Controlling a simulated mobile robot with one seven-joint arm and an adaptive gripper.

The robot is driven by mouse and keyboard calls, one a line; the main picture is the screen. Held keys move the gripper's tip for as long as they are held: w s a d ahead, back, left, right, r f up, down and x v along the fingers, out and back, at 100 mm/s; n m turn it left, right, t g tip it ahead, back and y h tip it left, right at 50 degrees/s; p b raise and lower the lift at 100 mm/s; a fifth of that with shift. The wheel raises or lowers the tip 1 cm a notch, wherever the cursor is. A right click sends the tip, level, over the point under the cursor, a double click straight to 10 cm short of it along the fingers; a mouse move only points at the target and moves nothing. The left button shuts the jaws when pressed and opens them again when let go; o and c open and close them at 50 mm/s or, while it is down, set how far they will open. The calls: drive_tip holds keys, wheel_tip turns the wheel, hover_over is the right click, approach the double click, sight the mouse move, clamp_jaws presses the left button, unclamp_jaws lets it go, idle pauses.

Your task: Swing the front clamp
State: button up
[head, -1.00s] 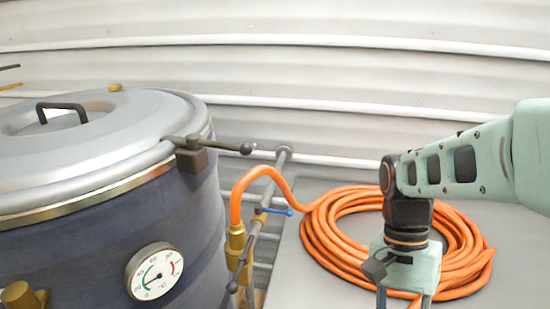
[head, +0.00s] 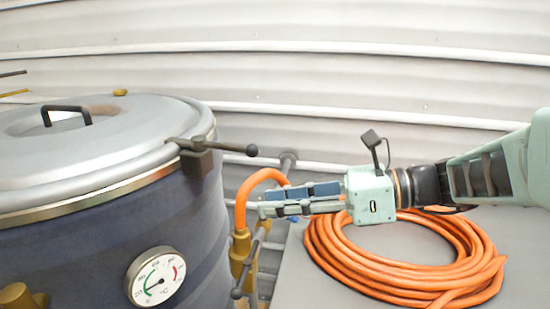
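The clamp (head: 195,150) sits on the rim of the round grey lid (head: 130,132), at the right side of the dark blue vessel (head: 110,230). Its dark lever sticks out to the right and ends in a ball (head: 251,150). My gripper (head: 264,201) is right of the vessel and lower than the lever ball in the picture. Its fingers point left and are apart, with nothing between them. It does not touch the clamp. I cannot tell from the pictures whether this clamp is the front one.
An orange hose (head: 405,260) lies coiled on a grey surface, and its end rises to a brass fitting (head: 241,245) beside the vessel. A dial gauge (head: 156,277) is on the vessel's front. A corrugated wall (head: 350,70) stands behind. The lid has a black handle (head: 66,112).

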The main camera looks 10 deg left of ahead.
sight(245, 151)
drive_tip(key=w+r+m+t+y, duration=0.2)
drive_tip(key=w+r+m+t, duration=0.15)
drive_tip(key=r, duration=0.25)
drive_tip(key=shift+n+g, duration=0.25)
drive_tip(key=shift+n, duration=0.2)
drive_tip(key=x, duration=0.6)
drive_tip(key=w+x, duration=0.1)
drive_tip(key=x, duration=0.2)
drive_tip(key=shift+w+a+r, duration=0.1)
drive_tip(key=shift+a+r, duration=0.15)
drive_tip(key=shift+c, duration=0.5)
clamp_jaws()
